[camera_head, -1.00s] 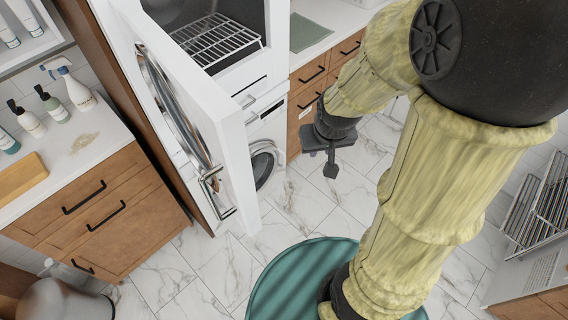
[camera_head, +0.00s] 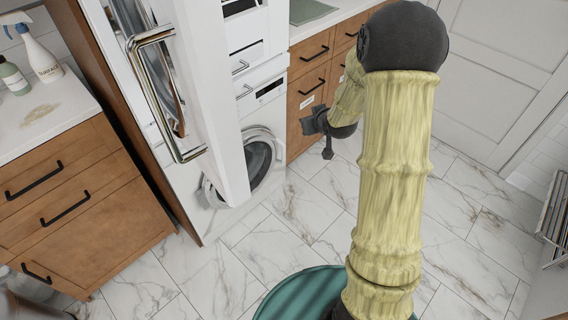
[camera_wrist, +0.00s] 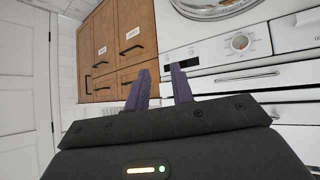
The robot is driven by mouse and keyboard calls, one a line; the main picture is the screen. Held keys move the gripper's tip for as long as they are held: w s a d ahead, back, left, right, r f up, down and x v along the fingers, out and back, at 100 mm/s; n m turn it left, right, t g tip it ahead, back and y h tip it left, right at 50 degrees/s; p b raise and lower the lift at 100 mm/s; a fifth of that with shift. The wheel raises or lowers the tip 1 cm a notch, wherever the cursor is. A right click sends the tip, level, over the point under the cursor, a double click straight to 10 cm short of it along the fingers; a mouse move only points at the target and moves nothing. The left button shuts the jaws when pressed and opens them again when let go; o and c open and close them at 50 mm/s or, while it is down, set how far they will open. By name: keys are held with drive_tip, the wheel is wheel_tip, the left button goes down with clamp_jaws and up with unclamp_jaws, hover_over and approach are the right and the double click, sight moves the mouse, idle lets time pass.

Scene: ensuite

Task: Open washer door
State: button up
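The washer (camera_head: 268,118) is a white front-loader with a round glass door (camera_head: 257,162), low in the stack of white appliances. Its left part is hidden behind a tall open white door; the round door looks shut. In the wrist view the round door (camera_wrist: 212,8) shows at the top edge, cut off, beside the control panel with its dial (camera_wrist: 238,43). My gripper (camera_wrist: 160,82) is open and empty, its two dark fingers apart. In the head view my gripper (camera_head: 326,136) hangs to the right of the washer, in front of the wooden drawers, apart from the round door.
The tall white door (camera_head: 212,95) with a metal handle (camera_head: 150,95) stands open on the left of the washer. Wooden drawers (camera_head: 310,85) with black handles adjoin the washer's right. A wooden cabinet (camera_head: 75,205) stands at left. The marble floor (camera_head: 300,215) in front is clear.

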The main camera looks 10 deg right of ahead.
sight(284, 153)
drive_tip(key=w+d+f+n+t+y+b, duration=0.1)
drive_tip(key=w+f+t+y+b, duration=0.1)
drive_tip(key=f+b, duration=0.8)
drive_tip(key=w+f+t+y+b, duration=0.2)
drive_tip(key=w+f+b, duration=0.2)
drive_tip(key=f+b, duration=0.7)
drive_tip(key=w+d+f+n+t+y+b, duration=0.1)
drive_tip(key=w+f+b, duration=0.3)
drive_tip(key=f+b, duration=0.6)
wheel_tip(284, 153, down, 10)
drive_tip(key=shift+d+f+n+t+y, duration=0.15)
drive_tip(key=shift+d+n+t+y, duration=0.2)
drive_tip(key=shift+t+y, duration=0.5)
drive_tip(key=shift+b+x, duration=4.35)
drive_tip(key=shift+x, duration=4.35)
drive_tip(key=shift+s+a, duration=0.1)
drive_tip(key=shift+a, duration=0.05)
drive_tip(key=shift+c, duration=0.8)
drive_tip(key=shift+f, duration=0.1)
clamp_jaws()
